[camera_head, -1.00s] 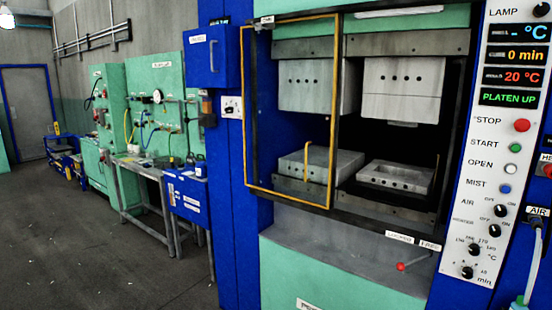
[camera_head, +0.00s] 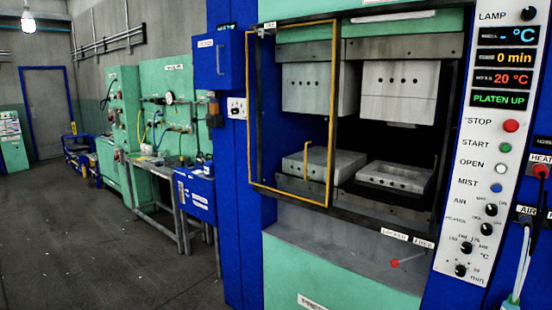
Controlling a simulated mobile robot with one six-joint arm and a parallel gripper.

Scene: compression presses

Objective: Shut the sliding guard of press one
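The sliding guard (camera_head: 334,110) of the press is a yellow-edged frame with a see-through middle. It stands at the left of the press opening and sticks out past its left side. A small yellow handle (camera_head: 307,160) shows within the frame. The right part of the opening is uncovered. Inside, the upper blocks (camera_head: 402,90) are raised above the lower blocks (camera_head: 395,177), with a dark gap between. The display (camera_head: 497,100) reads PLATEN UP. My gripper is not in view.
The control panel (camera_head: 485,150) with buttons and knobs stands right of the opening. A red-tipped lever (camera_head: 396,263) is below it, by a label. A blue box (camera_head: 217,58) hangs left of the guard. Farther left are a bench (camera_head: 165,195) and open floor (camera_head: 90,240).

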